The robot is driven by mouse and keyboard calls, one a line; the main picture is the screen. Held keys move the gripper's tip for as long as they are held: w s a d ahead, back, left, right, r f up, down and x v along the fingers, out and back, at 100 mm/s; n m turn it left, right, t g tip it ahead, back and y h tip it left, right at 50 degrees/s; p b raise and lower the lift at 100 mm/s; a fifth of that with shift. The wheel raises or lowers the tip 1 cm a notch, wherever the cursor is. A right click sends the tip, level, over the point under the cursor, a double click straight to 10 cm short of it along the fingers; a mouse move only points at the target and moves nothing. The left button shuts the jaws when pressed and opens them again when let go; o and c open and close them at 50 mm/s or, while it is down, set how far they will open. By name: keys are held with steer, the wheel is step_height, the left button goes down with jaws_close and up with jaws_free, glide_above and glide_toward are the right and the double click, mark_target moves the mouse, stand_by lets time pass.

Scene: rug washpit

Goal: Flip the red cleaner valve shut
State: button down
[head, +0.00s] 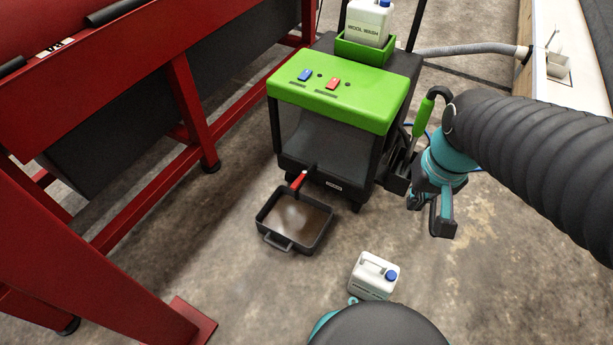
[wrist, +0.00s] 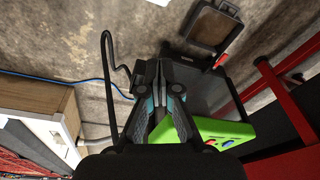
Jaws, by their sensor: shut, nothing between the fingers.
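The red valve lever (head: 299,180) sits low on the front of the green-topped cleaner (head: 350,98). It sticks out over the back edge of a dark drain tray (head: 268,240) that holds brown liquid. The lever also shows small in the wrist view (wrist: 220,60), beside the tray (wrist: 237,14). My gripper (head: 443,228) is to the right of the cleaner, apart from the lever. In the wrist view my gripper (wrist: 155,68) is shut and empty, its fingers pointing toward the floor by the cleaner's side. I cannot tell the lever's exact angle.
A blue switch (head: 305,75) and a red switch (head: 333,83) sit on the cleaner's top. A white wool wash jug (head: 368,22) stands behind them. A white jug with a blue cap (head: 373,276) is on the floor. Red frame legs (head: 190,110) stand at left.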

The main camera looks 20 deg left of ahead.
mark_target(299, 180)
steer(key=w+a+f+m+g+b, duration=0.1)
steer(key=w+a+f+m+g, duration=0.1)
steer(key=w+a+f+m, duration=0.55)
steer(key=w+a+f+m+g+b, duration=0.15)
steer(key=w+a+f, duration=0.5)
steer(key=f, duration=0.75)
steer(key=w+a+f+m+t+y, duration=0.1)
steer(key=w+a+m, duration=0.4)
steer(key=m, duration=0.8)
steer(key=shift+w+a+m+t+y, duration=0.35)
steer(key=shift+a+t+y, duration=0.3)
steer(key=shift+a, duration=0.25)
steer(key=shift+f, duration=0.1)
steer(key=w+a+f+b, duration=0.1)
steer(key=a+f+b, duration=0.2)
steer(key=a+f, duration=0.3)
steer(key=shift+w+f, duration=0.25)
steer(key=shift+f, duration=1.6)
